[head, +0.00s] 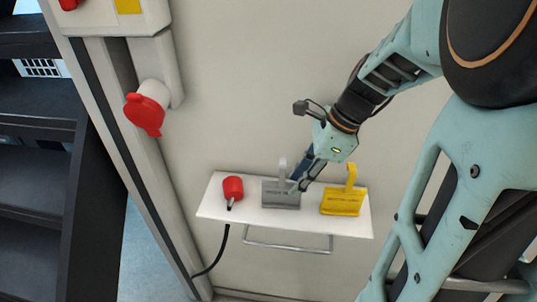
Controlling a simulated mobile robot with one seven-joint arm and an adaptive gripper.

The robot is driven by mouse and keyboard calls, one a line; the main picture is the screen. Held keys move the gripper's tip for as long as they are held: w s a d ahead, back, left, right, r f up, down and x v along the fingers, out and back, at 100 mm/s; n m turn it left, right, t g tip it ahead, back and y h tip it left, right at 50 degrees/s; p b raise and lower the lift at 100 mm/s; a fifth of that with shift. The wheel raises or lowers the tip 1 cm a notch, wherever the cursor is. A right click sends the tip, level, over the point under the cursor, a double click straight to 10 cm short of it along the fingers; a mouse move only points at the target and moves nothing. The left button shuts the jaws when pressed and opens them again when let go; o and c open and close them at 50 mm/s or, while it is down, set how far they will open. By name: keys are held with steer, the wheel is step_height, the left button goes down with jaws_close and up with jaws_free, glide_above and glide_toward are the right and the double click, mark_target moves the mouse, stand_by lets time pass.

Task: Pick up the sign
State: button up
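A grey sign (281,197) with an upright grey tab stands in the middle of a white wall shelf (308,218). A yellow sign (343,203) with a similar yellow tab stands at the shelf's right end. The lettering on both is too small to read. My gripper (298,182) reaches down from the upper right, its dark fingers close to the right side of the grey sign's tab and partly overlapping the sign's top. I cannot tell whether the fingers touch the sign or how far apart they are.
A red plug-like object (233,188) lies at the shelf's left end, with a black cable (217,254) hanging below. A metal rail (288,246) runs under the shelf's front. A red-capped socket (146,112) is on the wall at left, beside dark stairs (35,190).

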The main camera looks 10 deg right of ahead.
mark_target(282, 203)
steer(key=x, duration=0.5)
steer(key=shift+s+a+f, duration=0.1)
steer(key=shift+c, duration=0.3)
jaws_close()
